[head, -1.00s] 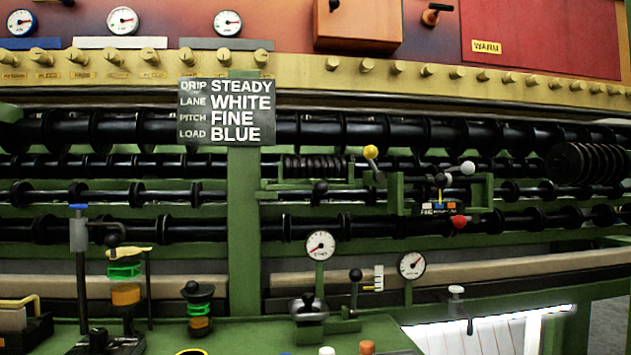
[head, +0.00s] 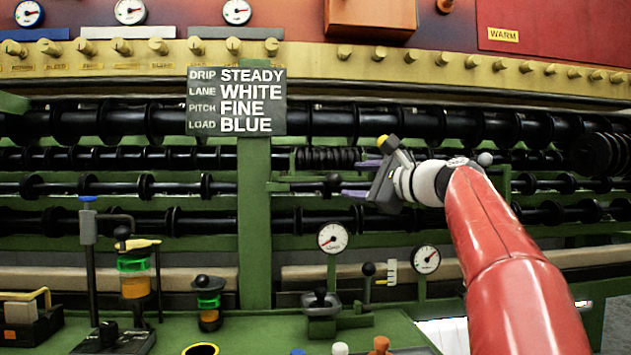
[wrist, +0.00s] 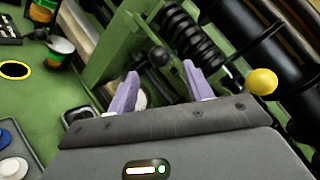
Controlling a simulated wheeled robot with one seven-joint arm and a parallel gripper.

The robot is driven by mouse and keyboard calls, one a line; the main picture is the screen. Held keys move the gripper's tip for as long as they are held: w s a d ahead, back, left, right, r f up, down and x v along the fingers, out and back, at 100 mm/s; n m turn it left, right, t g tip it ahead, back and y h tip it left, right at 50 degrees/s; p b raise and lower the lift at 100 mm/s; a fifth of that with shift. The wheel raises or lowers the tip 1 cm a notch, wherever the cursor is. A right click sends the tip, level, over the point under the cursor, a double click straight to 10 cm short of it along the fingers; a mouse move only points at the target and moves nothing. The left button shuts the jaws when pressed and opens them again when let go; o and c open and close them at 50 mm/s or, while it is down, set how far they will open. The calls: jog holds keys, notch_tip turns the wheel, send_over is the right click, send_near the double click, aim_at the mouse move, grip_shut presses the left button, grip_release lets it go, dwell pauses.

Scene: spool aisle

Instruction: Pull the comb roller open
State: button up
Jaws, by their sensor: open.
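The comb roller (head: 322,158) is a black, closely ribbed roller on the green frame, right of the sign. It also shows in the wrist view (wrist: 188,38). A round black knob (head: 333,183) sits just below it, on a green bar. My gripper (head: 356,180) is open and empty, with purple fingers pointing left at the knob. In the wrist view, the knob (wrist: 158,56) appears between the two fingertips, slightly beyond them; contact is not visible. My wrist and arm hide the fittings right of the comb roller.
A yellow ball (wrist: 262,82) is close to the right finger in the wrist view. Long black rollers (head: 420,122) run behind. Below stand two dials (head: 332,238), a black-knobbed lever (head: 368,269) and bottles. The sign (head: 237,101) reads STEADY, WHITE, FINE, BLUE.

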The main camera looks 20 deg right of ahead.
aim_at(340, 180)
jog(key=p+x, duration=0.2)
jog(key=x, duration=0.5)
jog(key=shift+w+a+p, duration=0.1)
jog(key=shift+w+p, duration=0.1)
jog(key=shift+p, duration=0.1)
jog(key=shift+f, duration=0.1)
grip_shut()
